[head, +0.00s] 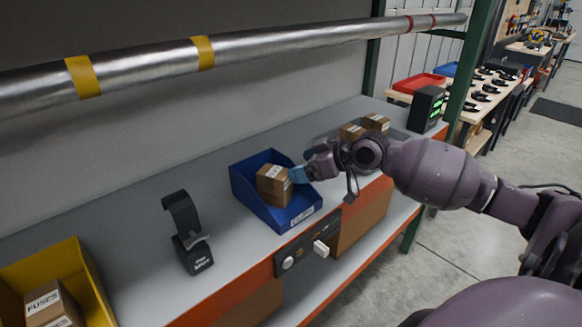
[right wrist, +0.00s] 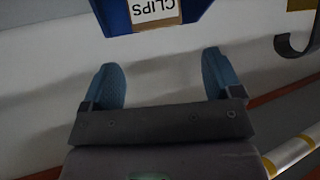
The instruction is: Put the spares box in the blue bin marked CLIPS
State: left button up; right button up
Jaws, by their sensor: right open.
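The blue bin (head: 308,210) stands on the grey shelf, and its front label reads CLIPS in the right wrist view (right wrist: 155,13). A brown cardboard box (head: 273,186) with a white label sits inside it, slightly tilted; I cannot read that label, so I cannot confirm it is the spares box. My right gripper (head: 298,174) is at the bin's right side, close beside the box in the head view. In the right wrist view its blue fingers (right wrist: 162,82) are wide apart with nothing between them. My left gripper is not in view.
A yellow bin (head: 88,277) with a FUSES box (head: 52,306) is at the lower left. A black stand (head: 187,235) stands between the bins. Two brown boxes (head: 363,128) and a black device with a green display (head: 426,109) are farther right. A metal pipe (head: 250,44) runs above the shelf.

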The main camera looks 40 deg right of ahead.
jog(key=shift+v, duration=1.25)
jog(key=s+a+f+g+h, duration=0.1)
jog(key=s+a+f+g, duration=0.1)
jog(key=s+a+f, duration=0.5)
jog(key=s+a+f+g+h, duration=0.1)
jog(key=s+a+f+g, duration=0.15)
jog(key=s+f, duration=0.7)
jog(key=s+a+f+m+g+h, duration=0.2)
jog(key=s+a+m, duration=0.1)
jog(key=s, duration=0.3)
jog(key=s+a+f+m+g+h, duration=0.1)
jog(key=s+a+m+h, duration=0.15)
jog(key=s, duration=0.45)
jog(key=w+f+n+t, duration=0.1)
jog(key=w+f+t, duration=0.6)
jog(key=f, duration=0.4)
jog(key=shift+t+y, duration=0.35)
jog(key=shift+t, duration=0.1)
jog(key=shift+w, duration=0.1)
